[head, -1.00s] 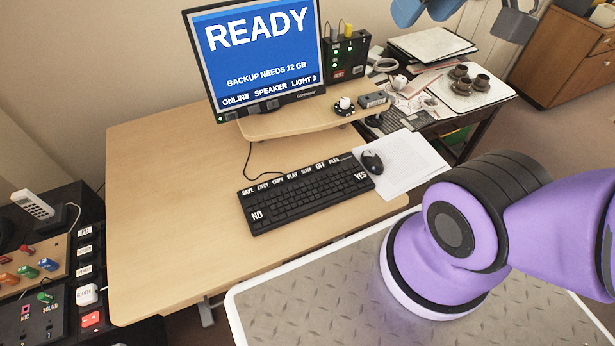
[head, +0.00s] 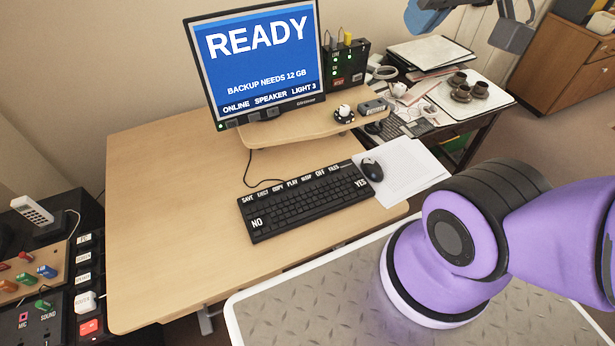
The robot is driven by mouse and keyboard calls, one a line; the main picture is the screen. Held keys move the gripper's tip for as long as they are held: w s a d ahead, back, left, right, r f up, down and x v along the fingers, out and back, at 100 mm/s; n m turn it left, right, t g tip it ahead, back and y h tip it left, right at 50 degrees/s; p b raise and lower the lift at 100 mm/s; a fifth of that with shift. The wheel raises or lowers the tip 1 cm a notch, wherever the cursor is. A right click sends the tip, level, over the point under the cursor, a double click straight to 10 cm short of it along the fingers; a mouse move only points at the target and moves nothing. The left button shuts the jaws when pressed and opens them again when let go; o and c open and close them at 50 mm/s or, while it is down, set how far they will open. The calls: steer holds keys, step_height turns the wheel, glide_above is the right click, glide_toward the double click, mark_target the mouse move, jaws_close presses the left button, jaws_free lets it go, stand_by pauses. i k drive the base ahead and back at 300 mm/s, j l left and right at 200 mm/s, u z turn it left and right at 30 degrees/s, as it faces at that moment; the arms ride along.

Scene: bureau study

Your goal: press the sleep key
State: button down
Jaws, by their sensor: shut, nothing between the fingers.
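The black keyboard (head: 300,210) lies on the light wooden desk in front of the monitor. Along its back edge runs a row of white-labelled keys. Large NO and YES keys show at the front left and right end. My purple arm rises at the right and leaves the picture. Blue and grey parts at the top edge seem to belong to my arm, but no fingertips can be made out.
The monitor (head: 257,60) reads READY and BACKUP NEEDS 12 GB. A mouse (head: 372,169) on white paper (head: 405,168) lies right of the keyboard. A wooden riser (head: 290,128) stands behind. A button panel (head: 30,270) is at the left. The desk left of the keyboard is clear.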

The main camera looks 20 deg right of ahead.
mark_target(308, 178)
steer(key=z, duration=1.6)
steer(key=k+j, duration=0.3)
steer(key=j, duration=0.15)
steer(key=k+j, duration=0.3)
steer(key=j, duration=0.15)
